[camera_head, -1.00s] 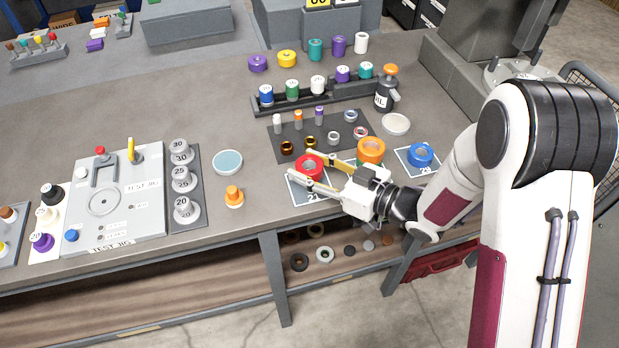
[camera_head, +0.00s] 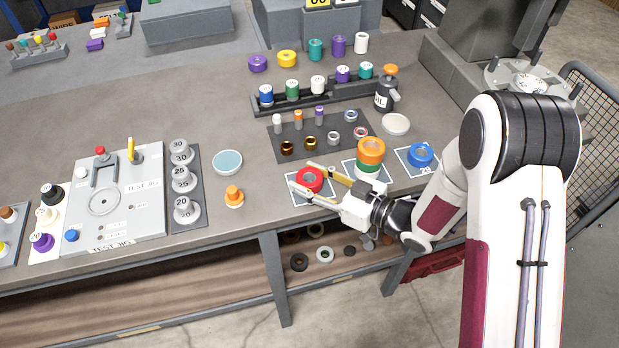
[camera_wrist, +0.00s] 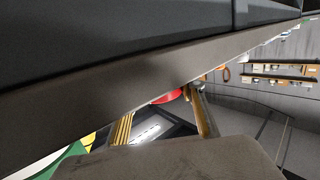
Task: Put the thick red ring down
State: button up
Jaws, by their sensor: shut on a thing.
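The thick red ring (camera_head: 309,180) is between the fingertips of my gripper (camera_head: 303,176), over a white-edged marked square (camera_head: 296,197) near the bench's front edge. My gripper is shut on the ring, one finger at each side. I cannot tell if the ring touches the square or hangs just above it. In the wrist view, part of the red ring (camera_wrist: 168,96) shows between the two fingers (camera_wrist: 165,120); a dark shape hides much of the rest.
Right of the gripper, an orange ring (camera_head: 371,150) sits on a green ring (camera_head: 369,168). A blue ring (camera_head: 420,154) lies on another square further right. Behind is a grey mat (camera_head: 350,145) with small parts. An orange stepped piece (camera_head: 233,196) stands to the left.

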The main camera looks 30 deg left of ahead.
jog(key=shift+f, duration=0.1)
jog(key=o, duration=1.3)
jog(key=s+d+r, duration=0.1)
jog(key=d+r, duration=0.1)
jog(key=d, duration=0.9)
jog(key=shift+s+d, duration=0.15)
jog(key=shift+d, duration=0.25)
